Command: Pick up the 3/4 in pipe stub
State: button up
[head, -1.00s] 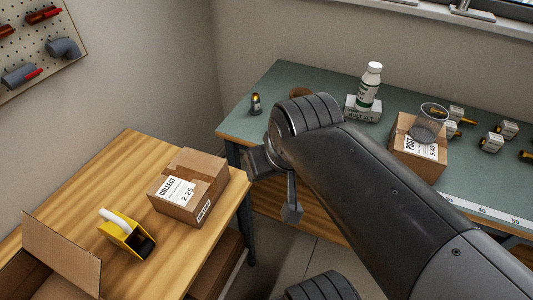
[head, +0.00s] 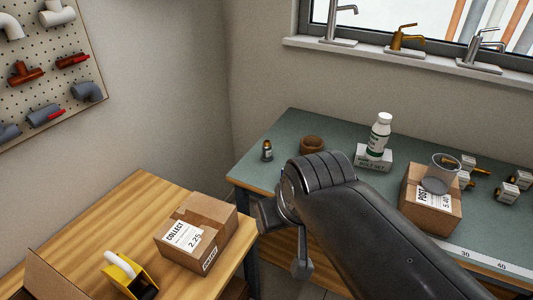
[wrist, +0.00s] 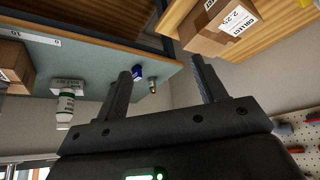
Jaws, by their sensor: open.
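I cannot tell for sure which thing is the 3/4 in pipe stub.
A white bottle (head: 380,133) stands on a bolt-set box (head: 373,160). A POST carton (head: 430,203) bears a clear cup (head: 440,175), with several tagged fittings (head: 514,187) beyond. A COLLECT carton (head: 198,232) and yellow tape dispenser (head: 128,277) occupy the wooden table (head: 95,222).

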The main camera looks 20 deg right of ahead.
jog(key=shift+c, duration=0.6)
jog(key=w+d+r, duration=0.1)
jog(key=w+r, duration=0.2)
jog(key=w, duration=0.9)
jog(key=n+g, duration=0.1)
send_over(267, 145)
jog(key=s, duration=0.2)
notch_tip(267, 145, down, 15)
jog(key=x, duration=1)
jog(key=shift+d+f, duration=0.15)
jog(key=shift+f, duration=0.15)
